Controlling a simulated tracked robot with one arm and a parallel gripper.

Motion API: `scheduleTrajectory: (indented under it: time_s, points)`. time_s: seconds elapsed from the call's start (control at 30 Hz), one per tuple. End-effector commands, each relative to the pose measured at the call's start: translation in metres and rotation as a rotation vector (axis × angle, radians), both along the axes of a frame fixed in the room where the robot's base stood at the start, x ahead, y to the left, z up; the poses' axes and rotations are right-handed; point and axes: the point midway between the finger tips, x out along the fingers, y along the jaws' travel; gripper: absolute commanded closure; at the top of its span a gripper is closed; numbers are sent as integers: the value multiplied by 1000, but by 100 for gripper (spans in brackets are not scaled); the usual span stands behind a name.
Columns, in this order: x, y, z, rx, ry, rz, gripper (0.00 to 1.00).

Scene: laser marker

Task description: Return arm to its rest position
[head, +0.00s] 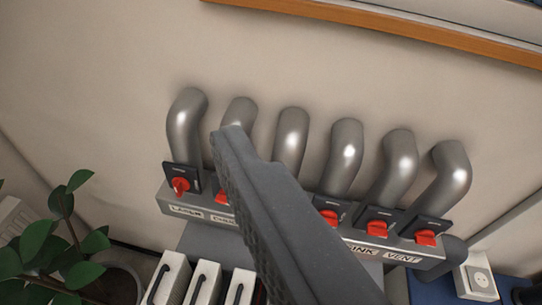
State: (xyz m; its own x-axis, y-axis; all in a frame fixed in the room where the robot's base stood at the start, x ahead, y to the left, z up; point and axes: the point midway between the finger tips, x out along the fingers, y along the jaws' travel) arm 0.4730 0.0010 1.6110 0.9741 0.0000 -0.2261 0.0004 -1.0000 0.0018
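My gripper (232,138) shows as a dark grey, ribbed shape reaching from the bottom middle up and left, in front of a row of pipes. Its tip overlaps the second pipe from the left in the picture. I cannot make out two separate fingertips or anything held. Behind it is a grey manifold (435,256) with several bent metal pipes and red valve handles. The leftmost red handle (180,186) sits above a label that seems to read "LASER". My gripper hides part of the middle handles and labels; "VENT" shows at the right.
A leafy plant (35,240) stands at the lower left. White upright cases with dark handles (203,283) are below the manifold. A white socket box (477,281) and a blue surface (425,288) are at the lower right. An orange wooden edge (400,29) crosses the upper wall.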

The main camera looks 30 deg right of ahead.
Motion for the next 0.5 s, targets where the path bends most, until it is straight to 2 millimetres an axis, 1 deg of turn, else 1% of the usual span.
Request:
scheduleTrajectory:
  time_s: [0.23,0.33,0.43,0.5]
  points:
    - [0,0,0,4,0,-1,18]
    - [0,0,-4,3,0,-1,18]
    - [0,0,-14,3,0,-1,18]
    - [0,0,-25,2,1,0,18]
